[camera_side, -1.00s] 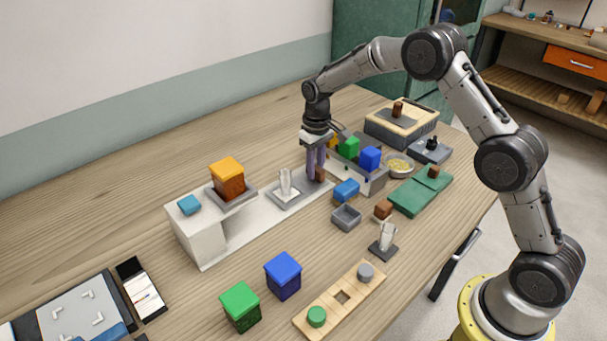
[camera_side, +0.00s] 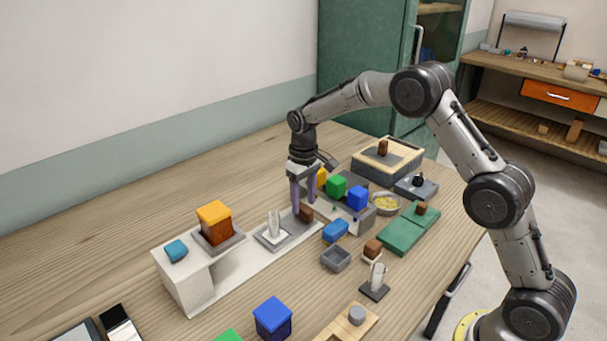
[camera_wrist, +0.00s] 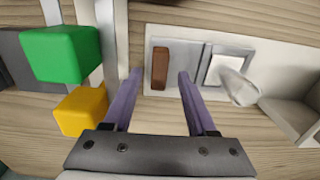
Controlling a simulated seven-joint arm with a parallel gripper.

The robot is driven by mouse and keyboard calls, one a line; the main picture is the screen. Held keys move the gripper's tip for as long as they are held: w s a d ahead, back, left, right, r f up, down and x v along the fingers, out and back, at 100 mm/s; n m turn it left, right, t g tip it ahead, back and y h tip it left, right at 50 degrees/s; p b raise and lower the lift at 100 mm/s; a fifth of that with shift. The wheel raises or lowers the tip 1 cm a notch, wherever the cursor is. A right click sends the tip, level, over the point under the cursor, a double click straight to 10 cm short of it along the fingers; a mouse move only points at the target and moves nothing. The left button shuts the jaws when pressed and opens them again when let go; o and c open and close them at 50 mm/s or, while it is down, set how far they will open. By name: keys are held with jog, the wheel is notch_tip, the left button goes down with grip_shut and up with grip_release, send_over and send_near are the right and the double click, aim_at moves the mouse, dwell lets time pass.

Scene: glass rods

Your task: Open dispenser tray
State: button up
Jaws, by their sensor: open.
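The white dispenser (camera_side: 186,281) carries an orange block (camera_side: 214,215) in a grey frame at its raised end. Its grey tray (camera_side: 268,242) lies on the low white base with a clear glass piece (camera_side: 274,224) upright on it. A brown handle (camera_side: 307,215) stands at the tray's right end; it also shows in the wrist view (camera_wrist: 160,68). My gripper (camera_side: 305,205) is over the handle, fingers pointing down. In the wrist view my gripper (camera_wrist: 159,76) is open, and the handle appears between its fingertips, with gaps on both sides.
A grey rack with green (camera_side: 336,186), blue (camera_side: 357,198) and yellow blocks stands close to my gripper's right. A blue piece (camera_side: 336,231), a grey bin (camera_side: 336,258) and a glass on a dark stand (camera_side: 376,278) lie in front. Bare table lies behind the dispenser.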

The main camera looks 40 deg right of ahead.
notch_tip(320, 180, up, 11)
dwell(0.3)
jog(key=s+a+r+t, duration=0.2)
jog(key=s+r+t, duration=0.2)
jog(key=s+r, duration=1.25)
jog(key=s+f+t, duration=0.1)
jog(key=s+f, duration=0.1)
jog(key=s, duration=1)
jog(key=s+f, duration=0.7)
jog(key=f, duration=0.1)
jog(key=shift+s+f+t, duration=0.3)
jog(key=shift+f, duration=0.1)
